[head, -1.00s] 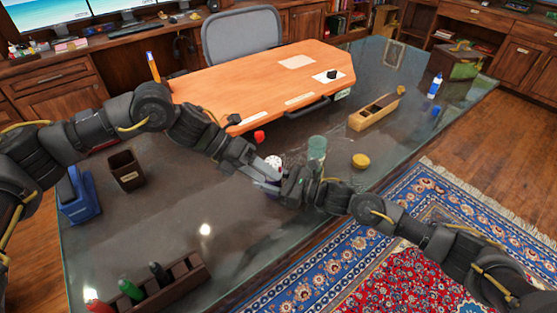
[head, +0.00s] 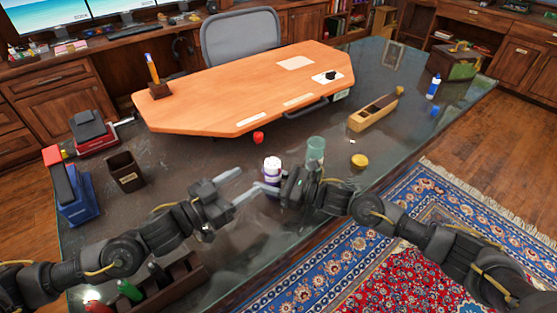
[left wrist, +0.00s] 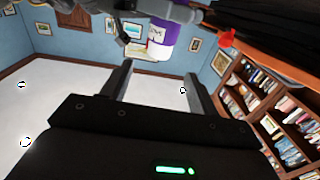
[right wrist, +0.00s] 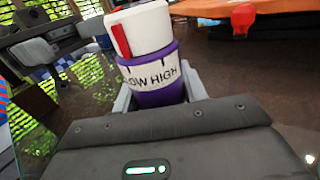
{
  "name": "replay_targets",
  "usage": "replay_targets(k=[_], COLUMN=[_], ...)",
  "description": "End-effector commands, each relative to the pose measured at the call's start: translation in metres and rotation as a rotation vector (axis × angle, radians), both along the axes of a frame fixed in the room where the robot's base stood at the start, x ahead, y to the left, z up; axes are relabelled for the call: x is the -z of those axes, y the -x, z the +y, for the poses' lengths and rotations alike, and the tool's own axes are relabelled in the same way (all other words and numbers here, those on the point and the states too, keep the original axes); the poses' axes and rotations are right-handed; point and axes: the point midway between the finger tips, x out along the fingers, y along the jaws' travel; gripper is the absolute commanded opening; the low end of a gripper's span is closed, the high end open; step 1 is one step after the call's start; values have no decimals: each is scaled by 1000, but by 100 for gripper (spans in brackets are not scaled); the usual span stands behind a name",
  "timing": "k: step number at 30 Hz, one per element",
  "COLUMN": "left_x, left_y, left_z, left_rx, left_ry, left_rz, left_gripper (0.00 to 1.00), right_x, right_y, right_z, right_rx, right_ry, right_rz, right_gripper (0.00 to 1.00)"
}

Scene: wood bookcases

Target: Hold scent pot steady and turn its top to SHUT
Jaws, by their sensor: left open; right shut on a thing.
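The scent pot (head: 272,170) stands upright on the dark glass-topped desk, with a white top and a purple body. In the right wrist view its purple body (right wrist: 160,92) carries a white band reading "LOW HIGH", and a red mark runs down the white top (right wrist: 143,30). My right gripper (head: 275,187) is shut on the purple body from the right. My left gripper (head: 240,187) is open and empty, just left of the pot and apart from it. The pot also shows at the top of the left wrist view (left wrist: 162,38). The word SHUT is not visible.
A green glass jar (head: 316,150) stands close right of the pot, with a yellow lid (head: 359,161) further right. A small red object (head: 258,137) lies behind the pot. A brown cup (head: 125,172) and a blue holder (head: 76,205) stand at left.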

Motion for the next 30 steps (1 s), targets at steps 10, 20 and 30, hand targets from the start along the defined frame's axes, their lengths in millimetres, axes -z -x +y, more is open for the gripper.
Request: replay_targets(k=[10, 20, 30], left_x=[-2, -1, 0], left_y=[-21, -61, -77], left_z=[-26, -74, -93], left_rx=[3, 2, 2], left_ry=[2, -1, -2], left_rz=[-4, -4, -2], left_gripper=[60, 60, 60], right_x=[0, 0, 0], right_y=[0, 0, 0], right_z=[0, 0, 0], right_rx=[0, 1, 1], right_ry=[0, 0, 0], right_rz=[0, 0, 0], right_gripper=[15, 15, 15])
